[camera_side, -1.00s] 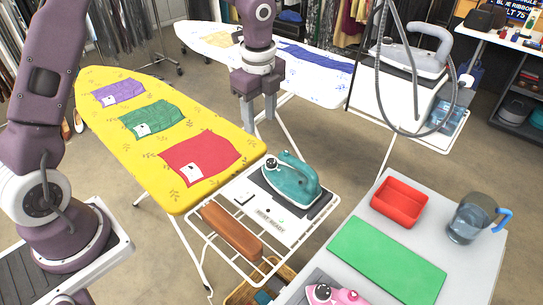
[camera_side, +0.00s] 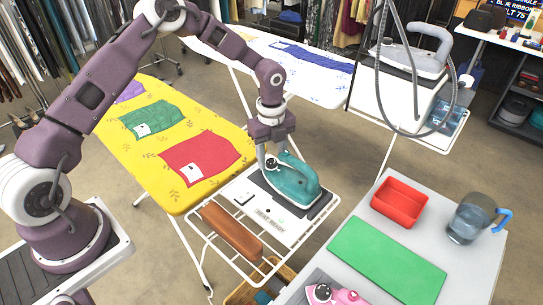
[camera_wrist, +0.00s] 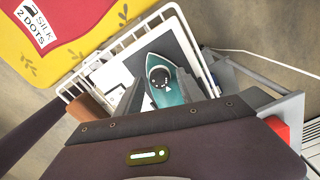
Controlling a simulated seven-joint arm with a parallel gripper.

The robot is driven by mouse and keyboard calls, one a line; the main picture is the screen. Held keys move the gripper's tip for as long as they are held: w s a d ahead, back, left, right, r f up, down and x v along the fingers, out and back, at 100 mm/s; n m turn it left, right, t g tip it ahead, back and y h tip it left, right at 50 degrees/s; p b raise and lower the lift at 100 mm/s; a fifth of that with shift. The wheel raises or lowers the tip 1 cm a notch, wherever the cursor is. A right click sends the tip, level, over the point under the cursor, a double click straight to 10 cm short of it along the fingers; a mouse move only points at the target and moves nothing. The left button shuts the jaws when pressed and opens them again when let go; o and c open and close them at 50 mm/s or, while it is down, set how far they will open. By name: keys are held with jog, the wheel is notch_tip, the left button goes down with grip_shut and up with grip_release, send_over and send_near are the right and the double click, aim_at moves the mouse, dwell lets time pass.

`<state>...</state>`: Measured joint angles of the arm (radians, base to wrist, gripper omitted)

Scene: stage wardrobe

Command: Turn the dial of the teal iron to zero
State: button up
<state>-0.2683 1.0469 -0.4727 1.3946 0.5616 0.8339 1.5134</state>
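The teal iron (camera_side: 297,184) rests on a dark pad at the end of the yellow ironing board, on a white wire rack. My gripper (camera_side: 271,160) points down over this end of the iron. Its fingers are apart, one on each side of the dial. I cannot tell whether they touch it.
A brown block (camera_side: 231,231) lies on the rack beside the iron. A grey table (camera_side: 455,265) at right holds a red tray (camera_side: 399,203), a green mat (camera_side: 386,260), a jug (camera_side: 468,222) and a pink iron (camera_side: 336,294). The yellow board (camera_side: 177,196) carries coloured cloths.

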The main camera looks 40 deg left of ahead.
grip_shut()
jog(key=shift+n, duration=0.3)
jog(key=n, duration=0.5)
jog(key=shift+n, duration=0.3)
jog(key=n, duration=0.5)
jog(key=shift+n, duration=0.3)
jog(key=shift+o, duration=1)
grip_release()
